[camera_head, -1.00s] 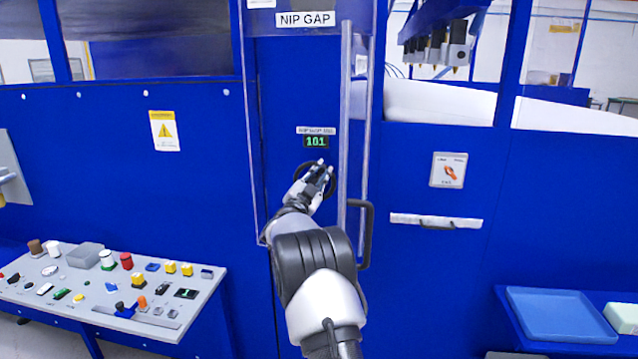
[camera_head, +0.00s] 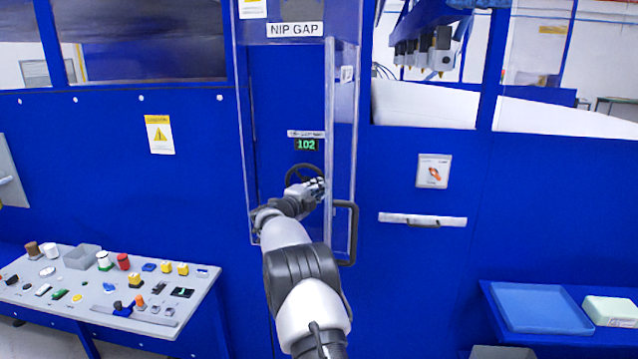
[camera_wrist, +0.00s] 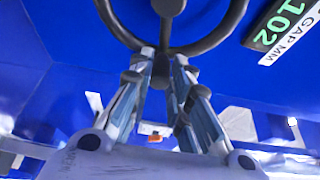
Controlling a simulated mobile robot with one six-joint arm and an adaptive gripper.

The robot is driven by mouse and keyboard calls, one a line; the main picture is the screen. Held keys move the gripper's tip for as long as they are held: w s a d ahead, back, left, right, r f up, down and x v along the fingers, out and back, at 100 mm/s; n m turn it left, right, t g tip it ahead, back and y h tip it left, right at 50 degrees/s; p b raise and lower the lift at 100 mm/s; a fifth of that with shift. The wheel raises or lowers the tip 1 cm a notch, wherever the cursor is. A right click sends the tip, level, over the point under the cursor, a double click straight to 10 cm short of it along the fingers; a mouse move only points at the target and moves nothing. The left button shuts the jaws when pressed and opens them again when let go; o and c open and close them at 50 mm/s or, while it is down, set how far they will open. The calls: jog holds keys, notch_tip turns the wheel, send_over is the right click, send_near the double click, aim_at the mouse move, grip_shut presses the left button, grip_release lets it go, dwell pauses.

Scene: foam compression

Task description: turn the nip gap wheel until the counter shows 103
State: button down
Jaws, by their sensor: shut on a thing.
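The nip gap wheel (camera_head: 291,177) is a black handwheel on the blue panel, below the green-lit counter (camera_head: 306,145), which reads 102. In the wrist view the wheel's dark rim (camera_wrist: 222,32) and hub show at the top, and the counter (camera_wrist: 287,22) reads 102 at the upper right. My gripper (camera_head: 318,186) is at the lower right of the wheel in the head view. My gripper hides part of the wheel in the head view.
A clear guard (camera_head: 343,130) with a black handle (camera_head: 350,232) stands close to the right of my arm. A console (camera_head: 60,290) with several buttons is at the lower left. A blue tray (camera_head: 540,308) and a pale block (camera_head: 612,310) are at the lower right.

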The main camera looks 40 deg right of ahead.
jog(key=shift+w+f+m+y+p, duration=0.15)
jog(key=shift+f+m+y, duration=0.25)
jog(key=shift+m, duration=0.35)
jog(key=shift+s+f+m+y+p, duration=0.15)
jog(key=shift+f+m+y, duration=0.25)
jog(key=shift+m, duration=0.4)
jog(key=shift+w+f+m+y+p, duration=0.15)
jog(key=shift+f+m+y, duration=0.2)
jog(key=shift+m, duration=0.4)
jog(key=shift+a+f, duration=0.1)
jog(key=c, duration=1.5)
grip_release()
jog(key=shift+f, duration=0.1)
jog(key=v, duration=1.2)
